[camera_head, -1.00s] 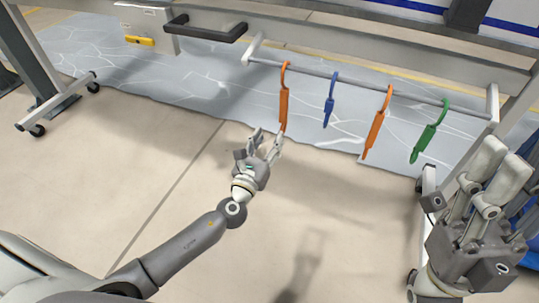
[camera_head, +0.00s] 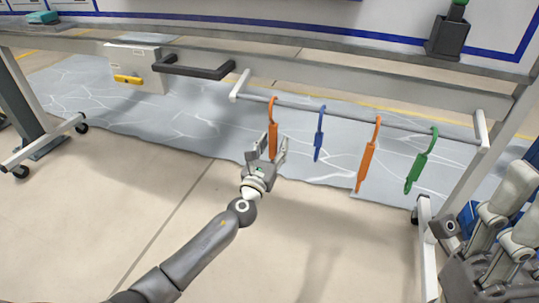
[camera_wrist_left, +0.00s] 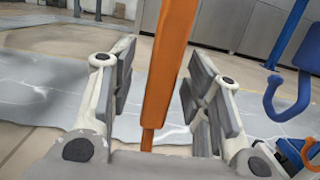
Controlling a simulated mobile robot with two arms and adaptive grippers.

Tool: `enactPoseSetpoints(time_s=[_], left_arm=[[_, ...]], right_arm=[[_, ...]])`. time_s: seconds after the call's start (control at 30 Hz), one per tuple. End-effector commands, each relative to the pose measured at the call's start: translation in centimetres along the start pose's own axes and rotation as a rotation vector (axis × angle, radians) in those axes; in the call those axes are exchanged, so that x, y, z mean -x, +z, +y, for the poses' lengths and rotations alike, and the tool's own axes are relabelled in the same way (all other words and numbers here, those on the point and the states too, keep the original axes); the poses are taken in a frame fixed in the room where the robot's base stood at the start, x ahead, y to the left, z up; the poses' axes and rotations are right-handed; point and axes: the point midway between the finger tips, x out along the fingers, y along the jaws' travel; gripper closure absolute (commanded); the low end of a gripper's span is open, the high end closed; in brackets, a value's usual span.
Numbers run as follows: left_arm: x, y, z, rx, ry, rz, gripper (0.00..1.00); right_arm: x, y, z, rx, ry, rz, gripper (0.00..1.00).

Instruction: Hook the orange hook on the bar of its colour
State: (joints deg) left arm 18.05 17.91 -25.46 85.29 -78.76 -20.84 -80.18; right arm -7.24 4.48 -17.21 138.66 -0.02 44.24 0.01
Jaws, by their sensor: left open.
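Two orange hooks hang from a grey rail (camera_head: 350,118), the left one (camera_head: 273,135) at its left end and the other (camera_head: 368,155) farther right. My left gripper (camera_head: 268,154) is open at the lower part of the left orange hook. In the left wrist view this hook (camera_wrist_left: 168,70) hangs upright between the spread fingers, with gaps on both sides. My right gripper (camera_head: 503,225) is at the lower right, away from the hooks; its finger opening is unclear. No orange bar is visible.
A blue hook (camera_head: 319,135) and a green hook (camera_head: 420,162) hang from the same rail. The blue one shows right of the fingers in the left wrist view (camera_wrist_left: 290,95). A black handle (camera_head: 195,68) is left of the rail. Floor below is clear.

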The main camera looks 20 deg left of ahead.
Motion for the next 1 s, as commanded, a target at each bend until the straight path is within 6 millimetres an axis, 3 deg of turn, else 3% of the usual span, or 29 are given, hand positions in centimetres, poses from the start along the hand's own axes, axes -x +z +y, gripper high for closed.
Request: enactPoseSetpoints(time_s=[0.27,0.6,0.67,0.7,0.83,1.0], left_arm=[[-0.14,0.02,-0.01,0.001,0.0,0.0,0.55],[-0.12,0.01,0.0,0.001,0.0,0.0,0.99],[-0.11,0.01,0.0,0.001,0.0,0.0,1.0],[-0.11,0.01,0.0,0.001,0.0,0.0,0.84],[-0.11,0.01,0.0,0.0,0.0,0.0,1.0],[-0.1,0.0,0.0,0.0,0.0,0.0,1.0]], right_arm=[[-0.17,-0.06,-0.01,0.0,-0.001,0.006,0.6],[-0.16,-0.07,0.0,0.0,-0.001,0.006,0.6],[-0.15,-0.07,0.0,0.0,-0.001,0.005,0.6],[-0.14,-0.06,0.0,0.0,-0.001,0.005,0.6],[-0.1,-0.05,0.01,0.0,0.0,0.003,0.6],[-0.06,-0.05,0.01,0.0,0.0,0.002,0.6]])
